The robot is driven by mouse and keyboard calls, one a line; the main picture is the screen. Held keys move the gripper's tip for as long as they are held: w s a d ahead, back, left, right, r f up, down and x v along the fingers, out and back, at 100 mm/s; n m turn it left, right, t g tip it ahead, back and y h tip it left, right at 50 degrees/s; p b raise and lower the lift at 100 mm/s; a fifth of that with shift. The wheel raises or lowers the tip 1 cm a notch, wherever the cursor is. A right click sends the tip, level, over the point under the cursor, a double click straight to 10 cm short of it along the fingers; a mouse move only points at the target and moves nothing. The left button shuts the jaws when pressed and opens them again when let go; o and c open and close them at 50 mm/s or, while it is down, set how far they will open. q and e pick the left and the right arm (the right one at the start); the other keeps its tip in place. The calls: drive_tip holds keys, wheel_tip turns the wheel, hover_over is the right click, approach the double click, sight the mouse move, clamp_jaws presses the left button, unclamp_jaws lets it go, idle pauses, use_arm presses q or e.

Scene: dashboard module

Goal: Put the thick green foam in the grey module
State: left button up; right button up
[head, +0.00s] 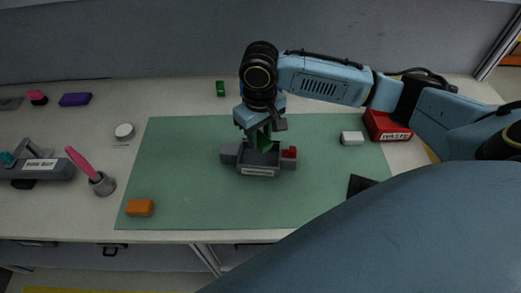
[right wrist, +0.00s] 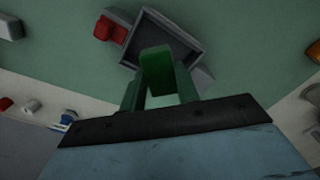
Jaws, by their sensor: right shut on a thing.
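The grey module (head: 243,158) sits on the green mat, an open box with a pale label on its front. In the right wrist view its open cavity (right wrist: 188,37) faces the camera. My right gripper (head: 262,137) points down over the module. It is shut on the green foam (head: 265,144), a block that also shows between the fingers in the right wrist view (right wrist: 157,70). The foam's far end overlaps the cavity in that view; I cannot tell how deep it sits. My left gripper is not in view.
A red piece (head: 289,153) is at the module's right side. The green mat (head: 180,185) is mostly clear, with an orange block (head: 139,208) at front left. A white block (head: 352,138) and red waste bin (head: 385,126) stand right. A smaller green block (head: 220,88) lies behind.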

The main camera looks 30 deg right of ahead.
sight(260, 160)
wheel_tip(260, 160, down, 7)
drive_tip(key=shift+b, duration=0.6)
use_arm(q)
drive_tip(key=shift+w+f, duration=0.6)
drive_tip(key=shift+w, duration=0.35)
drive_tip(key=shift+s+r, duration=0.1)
use_arm(e)
drive_tip(key=o, duration=1)
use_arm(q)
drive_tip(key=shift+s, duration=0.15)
use_arm(e)
drive_tip(key=shift+r, duration=0.3)
wheel_tip(260, 160, up, 12)
drive_tip(key=shift+f+p, duration=0.2)
drive_tip(key=shift+p, duration=0.95)
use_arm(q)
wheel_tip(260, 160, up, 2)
